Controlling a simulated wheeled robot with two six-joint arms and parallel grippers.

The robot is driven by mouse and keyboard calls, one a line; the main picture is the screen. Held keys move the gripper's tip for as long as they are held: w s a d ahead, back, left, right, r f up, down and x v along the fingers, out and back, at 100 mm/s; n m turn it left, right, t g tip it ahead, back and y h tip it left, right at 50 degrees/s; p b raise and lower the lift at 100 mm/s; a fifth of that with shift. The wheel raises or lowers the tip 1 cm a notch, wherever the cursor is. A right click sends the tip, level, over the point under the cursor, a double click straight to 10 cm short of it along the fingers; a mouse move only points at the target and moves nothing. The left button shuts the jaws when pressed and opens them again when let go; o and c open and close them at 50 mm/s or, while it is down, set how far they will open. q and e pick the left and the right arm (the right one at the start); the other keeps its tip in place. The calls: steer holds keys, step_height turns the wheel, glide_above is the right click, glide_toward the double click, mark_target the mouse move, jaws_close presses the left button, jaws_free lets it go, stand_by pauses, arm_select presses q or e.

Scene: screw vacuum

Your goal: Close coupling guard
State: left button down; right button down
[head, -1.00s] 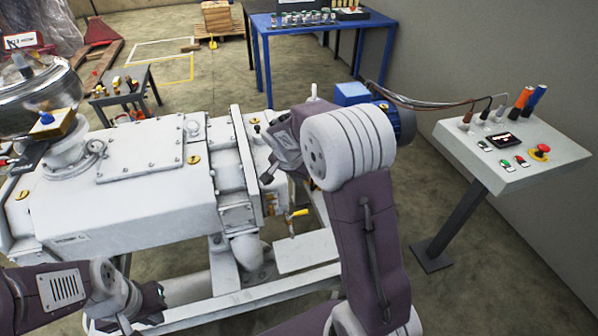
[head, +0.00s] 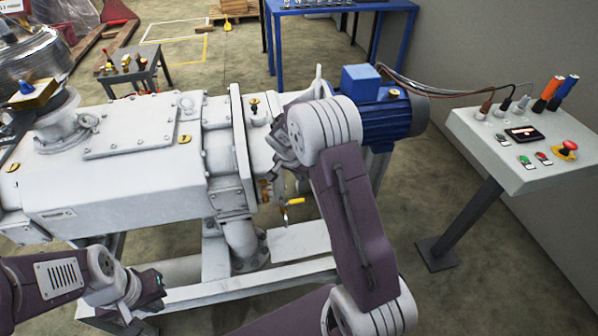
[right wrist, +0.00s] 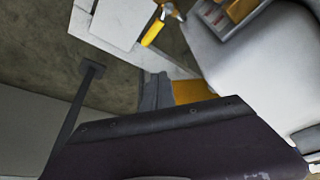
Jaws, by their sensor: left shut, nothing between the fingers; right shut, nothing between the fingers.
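The white pump (head: 110,180) stands on a frame, with the blue motor (head: 375,118) at its right end. I cannot clearly make out the coupling guard; the coupling area between pump and motor is largely hidden behind my right wrist. A white upright plate (head: 318,82) shows just left of the motor. My right gripper (head: 285,150) is shut and empty beside the pump's right end, partly hidden by its own wrist. In the right wrist view, an orange-yellow surface (right wrist: 195,91) shows behind my dark arm part; I cannot tell what it is. My left gripper (head: 148,292) is shut and empty at lower left, in front of the pump.
A yellow-handled valve (head: 293,202) sits low near my right gripper; its handle also shows in the right wrist view (right wrist: 152,33). A control console (head: 500,165) on a post stands at right, cabled to the motor. A blue table (head: 340,8) stands behind.

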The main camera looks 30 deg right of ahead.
steer(key=w+d+f, duration=0.3)
steer(key=d+f, duration=0.1)
steer(key=shift+d+p, duration=0.3)
steer(key=shift+d+r, duration=0.1)
